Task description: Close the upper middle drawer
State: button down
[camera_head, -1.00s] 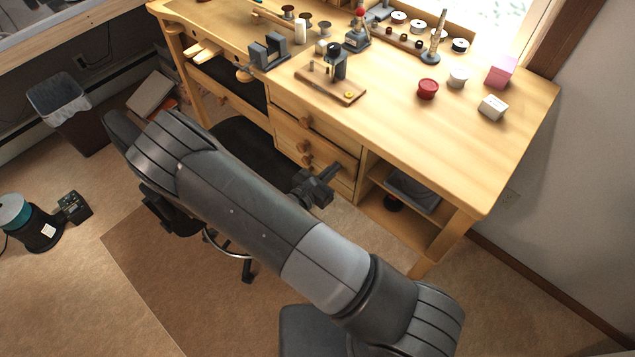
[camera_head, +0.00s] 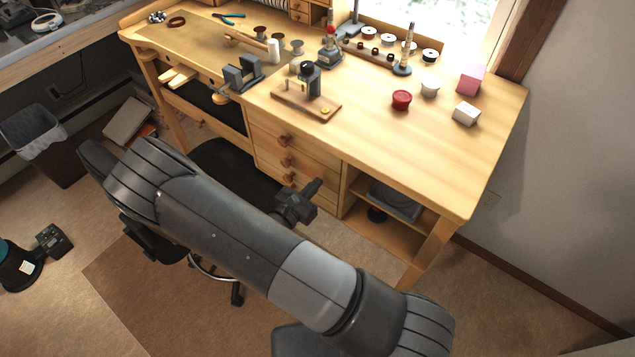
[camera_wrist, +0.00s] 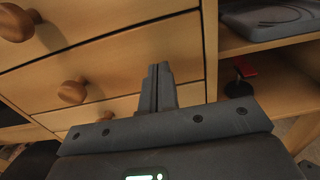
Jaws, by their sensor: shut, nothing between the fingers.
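The desk has a column of drawers with round wooden knobs. The top drawer (camera_head: 305,150) looks flush. The drawer below it, with the middle knob (camera_head: 287,162), looks flush or nearly so; its front (camera_wrist: 135,62) fills the centre of the wrist view. A lower drawer (camera_wrist: 125,105) has its knob partly beside my gripper. My gripper (camera_head: 317,184) is shut and empty, in front of the column's right side. In the wrist view its fingertips (camera_wrist: 158,70) overlap the middle drawer's front near the lower right; I cannot tell whether they touch it.
An open shelf (camera_head: 385,235) with a grey case (camera_head: 398,201) is right of the drawers. A black chair (camera_head: 225,170) stands left, partly behind my arm. The desktop holds a red jar (camera_head: 401,99), a pink box (camera_head: 471,79) and tools. Floor is open at lower right.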

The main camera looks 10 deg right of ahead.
jog(key=v, duration=1.2)
jog(key=shift+s, duration=0.2)
jog(key=shift+a, duration=0.1)
jog(key=s+d+r+m+g+y, duration=0.3)
jog(key=d+r+m+g, duration=0.95)
jog(key=r+m, duration=0.3)
jog(key=s+d+r+m+t+y, duration=0.2)
jog(key=s+r+m+y, duration=0.2)
jog(key=r, duration=0.5)
jog(key=s+d+r+m+t+y, duration=0.2)
jog(key=s+r+m+t+y, duration=0.1)
jog(key=r+m, duration=0.4)
notch_tip(320, 180, up, 3)
jog(key=s+y, duration=0.1)
jog(key=y, duration=0.1)
jog(key=shift+s+f+y, duration=0.25)
jog(key=shift+s+y, duration=0.15)
